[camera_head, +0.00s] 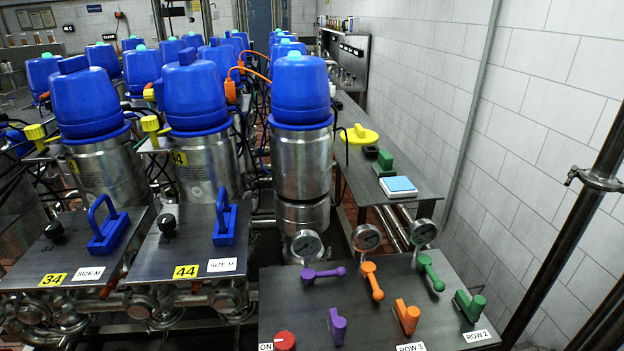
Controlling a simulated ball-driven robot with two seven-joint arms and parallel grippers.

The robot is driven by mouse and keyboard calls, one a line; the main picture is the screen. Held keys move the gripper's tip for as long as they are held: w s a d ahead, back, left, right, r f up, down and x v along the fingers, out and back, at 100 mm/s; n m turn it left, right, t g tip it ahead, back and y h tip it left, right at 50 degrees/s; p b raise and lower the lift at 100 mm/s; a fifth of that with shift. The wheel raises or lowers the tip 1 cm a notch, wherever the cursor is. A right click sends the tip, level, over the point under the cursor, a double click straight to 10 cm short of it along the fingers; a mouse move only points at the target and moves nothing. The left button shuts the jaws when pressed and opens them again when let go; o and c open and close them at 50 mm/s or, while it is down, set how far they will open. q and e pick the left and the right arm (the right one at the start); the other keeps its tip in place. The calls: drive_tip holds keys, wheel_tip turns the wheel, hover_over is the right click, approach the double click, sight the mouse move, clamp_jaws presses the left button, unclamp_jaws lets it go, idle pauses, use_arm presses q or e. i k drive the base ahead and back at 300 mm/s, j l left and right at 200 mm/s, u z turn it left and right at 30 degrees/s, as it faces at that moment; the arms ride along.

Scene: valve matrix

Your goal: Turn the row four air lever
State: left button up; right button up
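A dark control panel (278,310) at the lower right carries pairs of coloured levers. A purple lever (338,326) stands at its front left and another purple lever (323,274) lies sideways behind it. No row four label shows; the panel's front edge is cut off below the purple pair. Orange levers (407,316) and (372,281) sit above a ROW 3 label (411,347). Green levers (470,305) and (431,272) sit by a ROW 2 label (478,336). Neither of my grippers is in view.
A red knob (284,340) marked ON sits left of the purple levers. Round gauges (307,246) stand behind the panel. Steel valves with blue caps (300,90) fill the left and middle. A dark pole (572,235) stands at right, by the white wall.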

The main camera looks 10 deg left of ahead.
sight(308, 276)
drive_tip(key=k+j+z, duration=0.15)
drive_tip(key=z, duration=0.25)
drive_tip(key=k+j+z, duration=0.15)
drive_tip(key=z, duration=0.25)
drive_tip(key=k+j+z, duration=0.2)
drive_tip(key=z, duration=0.2)
